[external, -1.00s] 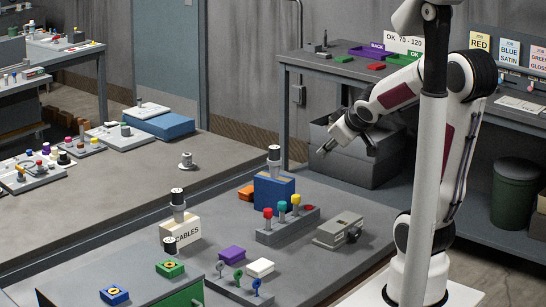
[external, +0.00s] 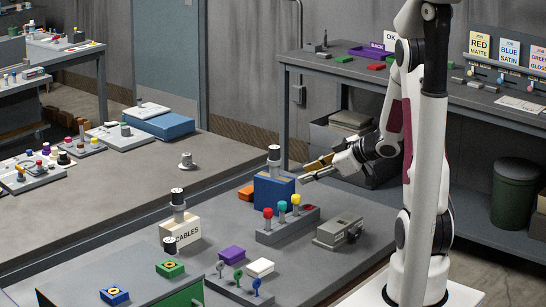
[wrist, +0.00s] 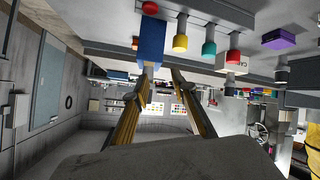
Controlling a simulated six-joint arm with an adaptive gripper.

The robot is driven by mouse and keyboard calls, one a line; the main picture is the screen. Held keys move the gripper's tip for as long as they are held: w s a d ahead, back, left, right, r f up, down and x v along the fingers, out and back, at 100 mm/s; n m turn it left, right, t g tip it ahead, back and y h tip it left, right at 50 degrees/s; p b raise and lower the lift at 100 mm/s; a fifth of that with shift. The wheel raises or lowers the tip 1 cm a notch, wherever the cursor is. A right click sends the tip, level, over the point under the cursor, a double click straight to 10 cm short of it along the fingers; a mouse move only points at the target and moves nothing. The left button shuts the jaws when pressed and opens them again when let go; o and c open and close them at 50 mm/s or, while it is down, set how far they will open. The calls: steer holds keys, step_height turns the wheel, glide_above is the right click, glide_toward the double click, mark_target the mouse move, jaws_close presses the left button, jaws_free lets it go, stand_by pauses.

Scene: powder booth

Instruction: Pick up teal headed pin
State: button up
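The teal headed pin (external: 282,208) stands upright in a grey block (external: 270,236), between a red headed pin (external: 268,213) and a yellow headed pin (external: 295,200). My gripper (external: 303,172) is open and empty, above and behind the block, beside the blue box, with its fingers pointing left. In the wrist view, which looks upside down, the teal head (wrist: 209,48) is above and to the right of my open fingertips (wrist: 162,76), apart from them.
The blue box (external: 274,194) stands close to my fingers, with a black-capped cylinder (external: 274,153) on top. A red knob (external: 309,208) is at the block's right end. A grey metal fixture (external: 338,233) sits to its right. Purple (external: 232,254) and white (external: 260,267) blocks lie in front.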

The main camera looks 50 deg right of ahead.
mark_target(282, 217)
steer(key=s+a+f+y, duration=0.3)
steer(key=s+a+y, duration=0.1)
steer(key=y, duration=0.1)
steer(key=shift+s+f+n+y, duration=0.2)
steer(key=shift+s+n+y, duration=0.05)
steer(key=shift+n+y, duration=0.15)
steer(key=shift+w+a, duration=0.1)
steer(key=shift+x, duration=1.15)
steer(key=shift+f, duration=0.1)
steer(key=shift+x, duration=2.65)
steer(key=shift+f, duration=0.15)
